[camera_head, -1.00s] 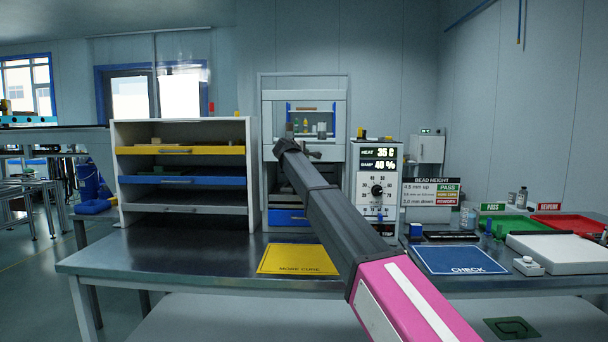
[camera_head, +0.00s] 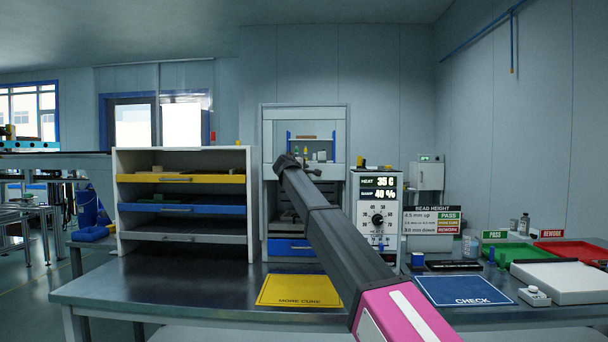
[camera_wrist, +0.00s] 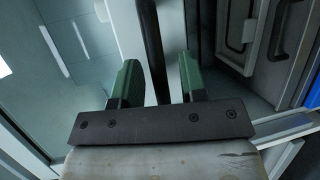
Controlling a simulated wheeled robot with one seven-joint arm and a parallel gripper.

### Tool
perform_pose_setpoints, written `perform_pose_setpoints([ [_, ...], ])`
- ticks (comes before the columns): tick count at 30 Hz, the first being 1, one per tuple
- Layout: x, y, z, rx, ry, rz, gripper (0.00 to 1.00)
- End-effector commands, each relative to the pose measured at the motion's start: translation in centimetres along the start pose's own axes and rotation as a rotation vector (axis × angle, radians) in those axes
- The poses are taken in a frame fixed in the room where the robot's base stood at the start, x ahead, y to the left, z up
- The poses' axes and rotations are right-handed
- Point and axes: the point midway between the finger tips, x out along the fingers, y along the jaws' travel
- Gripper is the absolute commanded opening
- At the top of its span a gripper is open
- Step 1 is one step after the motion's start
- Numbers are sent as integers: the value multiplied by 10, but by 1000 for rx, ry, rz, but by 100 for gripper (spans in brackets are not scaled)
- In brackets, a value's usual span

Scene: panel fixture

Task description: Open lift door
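The lift door (camera_head: 335,172) is a white-framed panel with a window, on the white cabinet in the middle of the head view. It is partly raised, with a dark opening below its lower edge. My gripper (camera_head: 288,163) is at the left of the door's lower rail. In the wrist view my gripper's green fingers (camera_wrist: 157,82) stand apart on either side of a dark bar (camera_wrist: 151,45), the door handle. A gap shows between the bar and the right finger. My arm hides part of the opening and the cabinet front.
A white shelf unit (camera_head: 250,200) with yellow, blue and grey drawers stands left of the cabinet. A heat and damp control panel (camera_head: 378,215) stands close on its right. A yellow mat (camera_head: 298,290) and a blue mat (camera_head: 463,288) lie on the bench (camera_head: 180,285).

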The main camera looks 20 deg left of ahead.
Motion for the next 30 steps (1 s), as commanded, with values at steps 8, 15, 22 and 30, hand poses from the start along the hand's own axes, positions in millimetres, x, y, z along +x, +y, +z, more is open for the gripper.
perform_pose_setpoints([
  [8, -6, 0, 0, 0, 0, 0, 39],
  [15, -37, -1, 1, 0, 1, 0, 39],
  [22, -81, -1, 2, 0, 1, 1, 39],
  [30, -108, 0, 0, 0, 0, 0, 39],
])
